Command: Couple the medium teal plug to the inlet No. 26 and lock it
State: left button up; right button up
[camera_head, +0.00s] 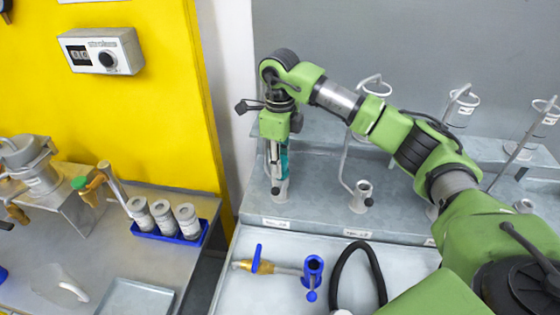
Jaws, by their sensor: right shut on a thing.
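My right gripper (276,165) reaches down from the green arm at the back left of the grey bench. It is shut on the teal plug (285,160), which shows only as a narrow strip beside the fingers. The plug is right above the leftmost metal inlet (280,190). I cannot tell whether the plug is seated in it or just over it. A small label (277,222) is on the bench edge in front of this inlet; its number is too small to read. My left gripper is not in view.
Another inlet (362,190) with a lever stands to the right, and more metal fittings with tall handles stand behind my arm. A tray in front holds a brass valve (262,266), a blue fitting (313,268) and a black hose (358,262). A blue rack (172,236) holds grey cylinders at left.

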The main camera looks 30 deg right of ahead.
jog(key=shift+f+b, duration=0.3)
jog(key=shift+f, duration=0.25)
dwell(0.5)
jog(key=o, duration=1.2)
jog(key=shift+o, duration=0.2)
jog(key=shift+r, duration=0.2)
notch_tip(320, 180, up, 8)
jog(key=p, duration=0.5)
jog(key=shift+f, duration=0.25)
